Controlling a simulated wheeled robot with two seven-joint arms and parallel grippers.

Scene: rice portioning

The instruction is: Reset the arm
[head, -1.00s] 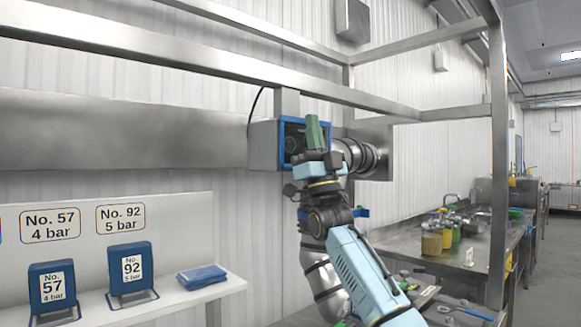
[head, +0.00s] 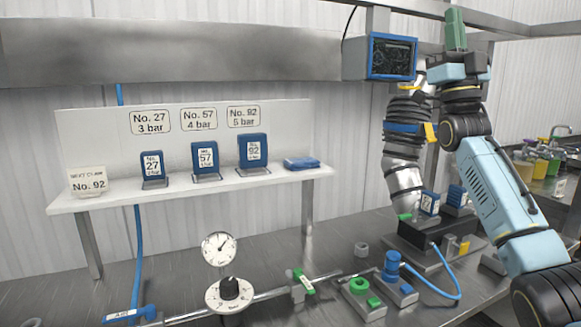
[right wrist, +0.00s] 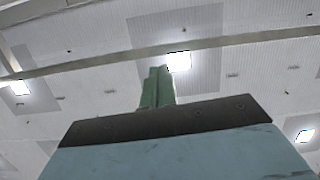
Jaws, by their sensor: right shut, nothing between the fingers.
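My right arm comes up from the lower right in the head view, bent and raised. My right gripper (head: 455,30) has green fingers that point up. The fingers are together with nothing between them, above the bench and beside the blue-framed box. In the right wrist view the gripper (right wrist: 157,88) also points up, against the ceiling, and is empty. My left gripper is not in view.
The steel bench (head: 330,262) carries a pressure gauge (head: 219,249), a pipe and a green-handled valve (head: 303,281). A blue-framed box (head: 391,57) hangs left of my gripper.

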